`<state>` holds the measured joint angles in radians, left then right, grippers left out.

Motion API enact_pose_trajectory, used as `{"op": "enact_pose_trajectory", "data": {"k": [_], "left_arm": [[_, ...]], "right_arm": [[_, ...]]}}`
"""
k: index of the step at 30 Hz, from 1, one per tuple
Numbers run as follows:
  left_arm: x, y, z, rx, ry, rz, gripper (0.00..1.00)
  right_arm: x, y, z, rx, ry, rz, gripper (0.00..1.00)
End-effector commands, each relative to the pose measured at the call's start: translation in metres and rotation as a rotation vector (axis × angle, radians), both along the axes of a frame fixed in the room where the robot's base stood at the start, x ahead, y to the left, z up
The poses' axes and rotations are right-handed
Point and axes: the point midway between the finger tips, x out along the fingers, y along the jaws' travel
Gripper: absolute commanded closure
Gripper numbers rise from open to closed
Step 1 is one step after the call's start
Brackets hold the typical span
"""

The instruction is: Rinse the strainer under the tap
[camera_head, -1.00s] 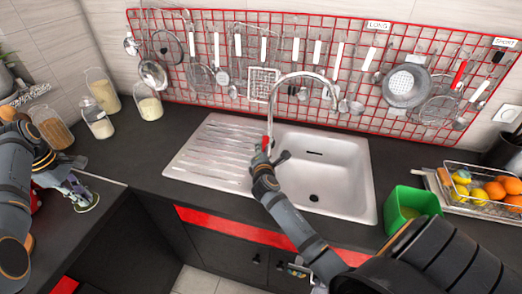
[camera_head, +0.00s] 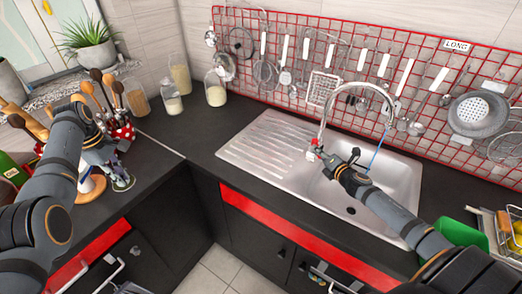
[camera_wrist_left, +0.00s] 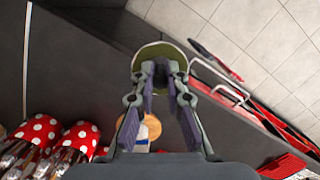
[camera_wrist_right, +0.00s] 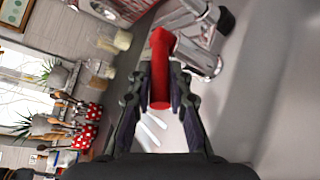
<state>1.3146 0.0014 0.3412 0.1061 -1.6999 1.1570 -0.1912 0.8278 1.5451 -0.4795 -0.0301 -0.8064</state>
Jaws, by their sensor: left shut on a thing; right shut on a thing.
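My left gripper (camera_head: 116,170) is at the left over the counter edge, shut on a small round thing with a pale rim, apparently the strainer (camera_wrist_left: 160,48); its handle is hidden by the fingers. The same round thing shows small in the head view (camera_head: 123,184). My right gripper (camera_head: 325,156) is at the tap's base, shut on the red tap handle (camera_wrist_right: 160,62). The strainer is well left of the stream.
A green container (camera_head: 461,234) stands right of the sink. Glass jars (camera_head: 172,103) stand at the back. A red dotted pot (camera_head: 123,132) with wooden utensils is close behind my left gripper. A red grid (camera_head: 440,90) with hanging utensils lines the wall. The ribbed drainboard (camera_head: 262,140) is clear.

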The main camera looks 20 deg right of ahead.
Motion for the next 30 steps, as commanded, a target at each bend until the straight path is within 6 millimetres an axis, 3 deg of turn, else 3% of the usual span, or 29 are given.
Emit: {"op": "enact_pose_trajectory", "data": {"k": [9,28,29,30], "left_arm": [[0.0,0.0,-0.016,0.0,0.0,0.0,1.0],[0.0,0.0,-0.019,0.0,0.0,0.0,1.0],[0.0,0.0,-0.019,0.0,0.0,0.0,1.0],[0.0,0.0,-0.019,0.0,0.0,0.0,1.0]], "right_arm": [[-0.002,-0.008,-0.002,-0.001,-0.001,0.133,1.0],[-0.003,-0.01,0.0,0.001,-0.002,0.172,1.0],[-0.003,-0.01,0.0,0.001,-0.002,0.172,0.78],[-0.003,-0.01,0.0,0.001,-0.002,0.172,0.72]]}}
